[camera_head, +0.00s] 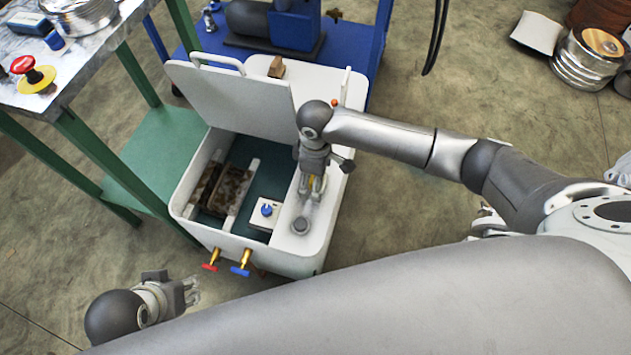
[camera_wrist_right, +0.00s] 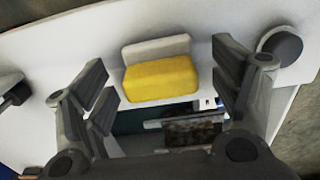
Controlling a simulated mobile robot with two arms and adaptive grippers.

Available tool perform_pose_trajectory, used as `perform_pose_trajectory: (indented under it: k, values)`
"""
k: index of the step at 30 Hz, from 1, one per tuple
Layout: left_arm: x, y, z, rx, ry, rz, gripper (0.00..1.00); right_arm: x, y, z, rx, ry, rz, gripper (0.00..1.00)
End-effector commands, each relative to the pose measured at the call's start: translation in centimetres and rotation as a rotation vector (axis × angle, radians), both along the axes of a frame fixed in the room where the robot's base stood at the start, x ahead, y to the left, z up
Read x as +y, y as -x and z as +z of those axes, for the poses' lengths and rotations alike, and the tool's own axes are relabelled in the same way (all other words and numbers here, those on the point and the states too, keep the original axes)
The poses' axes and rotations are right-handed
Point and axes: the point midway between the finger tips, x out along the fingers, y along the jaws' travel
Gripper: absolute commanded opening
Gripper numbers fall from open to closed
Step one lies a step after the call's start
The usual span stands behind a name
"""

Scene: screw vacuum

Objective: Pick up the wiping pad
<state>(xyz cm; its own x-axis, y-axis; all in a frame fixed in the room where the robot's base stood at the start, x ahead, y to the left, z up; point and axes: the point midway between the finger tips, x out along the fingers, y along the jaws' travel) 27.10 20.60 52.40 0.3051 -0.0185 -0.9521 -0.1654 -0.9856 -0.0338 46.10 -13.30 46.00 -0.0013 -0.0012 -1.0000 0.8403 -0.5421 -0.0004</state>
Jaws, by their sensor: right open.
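The wiping pad (camera_wrist_right: 160,80) is a yellow block with a pale grey-white back part. In the right wrist view it lies on the white rim of the tub, between my open right fingers and apart from both. In the head view only a little yellow shows at my right gripper (camera_head: 312,188), which points down over the tub's right-hand ledge. The right wrist view shows this gripper (camera_wrist_right: 162,72) open, one finger on each side of the pad. My left gripper (camera_head: 190,291) is at the lower left, in front of the tub and empty; its opening is unclear.
The white tub (camera_head: 185,190) has a raised lid (camera_head: 235,92), brown blocks inside (camera_head: 228,190), and red and blue valves (camera_head: 240,268) in front. A round grey knob (camera_head: 300,225) stands on the ledge near my right gripper. A green-framed table (camera_head: 60,90) stands left.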

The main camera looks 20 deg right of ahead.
Motion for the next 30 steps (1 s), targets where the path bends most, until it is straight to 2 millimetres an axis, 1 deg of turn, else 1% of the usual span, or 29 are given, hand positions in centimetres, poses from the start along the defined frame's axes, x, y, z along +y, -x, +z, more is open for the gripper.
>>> perform_pose_trajectory:
  k: [1,7,18,19,26,30]
  values:
    - [-0.01,-0.02,-0.22,-0.001,0.0,0.0,0.4,0.01,-0.02,-0.4,0.0,0.0,0.0,0.83]
    - [-0.01,-0.03,-0.09,-0.001,0.0,0.0,0.4,0.02,-0.02,-0.3,-0.001,0.0,0.001,0.83]
    - [-0.01,-0.03,-0.1,-0.001,0.0,0.0,0.4,0.01,-0.03,-0.28,-0.001,0.0,0.001,0.35]
    - [-0.01,-0.03,-0.1,-0.001,0.0,0.0,0.4,0.02,-0.04,-0.27,-0.001,0.0,0.001,0.34]
    - [-0.01,-0.02,-0.04,-0.001,0.0,0.0,0.4,0.02,-0.05,-0.18,-0.001,0.0,0.001,0.34]
    - [-0.02,-0.02,0.38,-0.001,0.0,0.0,0.4,0.05,-0.07,0.55,-0.002,-0.001,0.001,0.34]
